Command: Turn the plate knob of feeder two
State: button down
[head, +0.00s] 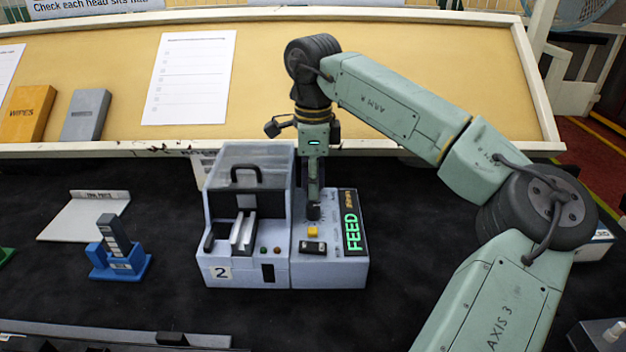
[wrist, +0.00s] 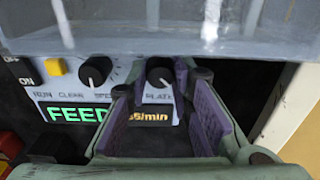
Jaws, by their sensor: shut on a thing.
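Feeder two (head: 245,272) stands on the dark bench, with a "2" label on its front and a clear-lidded box on its left part. Its control panel is on the right, with a lit green FEED display (head: 352,232). My gripper (head: 314,208) reaches down onto this panel from above. In the wrist view the black plate knob (wrist: 160,74), above the PLATE label, sits between the purple-padded fingers of my gripper (wrist: 163,80). The fingers are shut on it. In the head view the gripper hides the plate knob.
Another black knob (wrist: 96,72) and a yellow button (wrist: 54,67) sit left of the plate knob. A blue stand (head: 120,265) and a white tray (head: 84,216) lie left of the feeder. A sloped yellow board (head: 290,60) rises behind.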

jog(key=shift+n, duration=1.2)
jog(key=shift+w, duration=0.1)
jog(key=c, duration=1.4)
grip_release()
notch_tip(320, 180, up, 12)
jog(key=shift+r, duration=0.1)
